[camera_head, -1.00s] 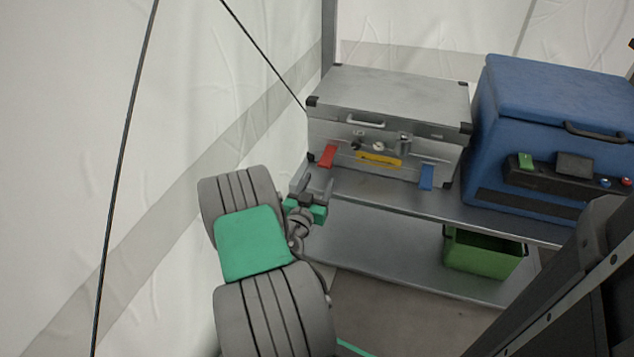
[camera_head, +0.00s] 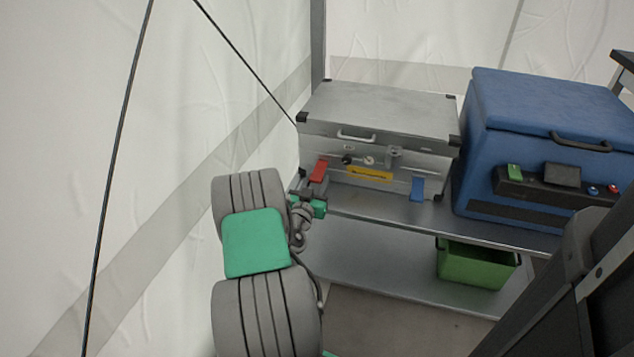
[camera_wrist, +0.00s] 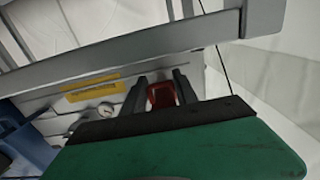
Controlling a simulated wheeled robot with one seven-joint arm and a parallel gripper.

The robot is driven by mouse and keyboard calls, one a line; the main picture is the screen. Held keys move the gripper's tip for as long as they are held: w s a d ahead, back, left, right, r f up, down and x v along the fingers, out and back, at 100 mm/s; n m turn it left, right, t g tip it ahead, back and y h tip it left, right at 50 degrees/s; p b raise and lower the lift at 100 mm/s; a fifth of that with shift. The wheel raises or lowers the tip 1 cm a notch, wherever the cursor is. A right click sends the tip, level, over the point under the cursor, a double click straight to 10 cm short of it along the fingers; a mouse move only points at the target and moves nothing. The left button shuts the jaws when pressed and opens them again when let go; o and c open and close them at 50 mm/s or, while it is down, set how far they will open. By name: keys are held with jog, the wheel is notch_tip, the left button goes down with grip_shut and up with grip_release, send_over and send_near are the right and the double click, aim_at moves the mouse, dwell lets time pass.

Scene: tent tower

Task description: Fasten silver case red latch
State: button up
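The silver case (camera_head: 380,107) stands on the upper metal shelf with its lid down. Its red latch (camera_head: 318,171) hangs at the left of the front face, sloping outward at its lower end. My gripper (camera_head: 312,190) is at the case's lower left front, just below the latch; its fingertips are hard to make out in the head view. In the wrist view, my gripper (camera_wrist: 161,88) is open, with one dark finger on each side of the red latch (camera_wrist: 161,95). A small gap seems to show, but contact is unclear.
A blue latch (camera_head: 417,188) and yellow label (camera_head: 369,173) are on the case front. A blue cooler (camera_head: 545,105) stands close on the right. A green bin (camera_head: 475,268) is on the lower shelf. The tent wall (camera_head: 210,110) is close on the left.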

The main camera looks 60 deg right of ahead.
grip_shut()
dwell(0.9)
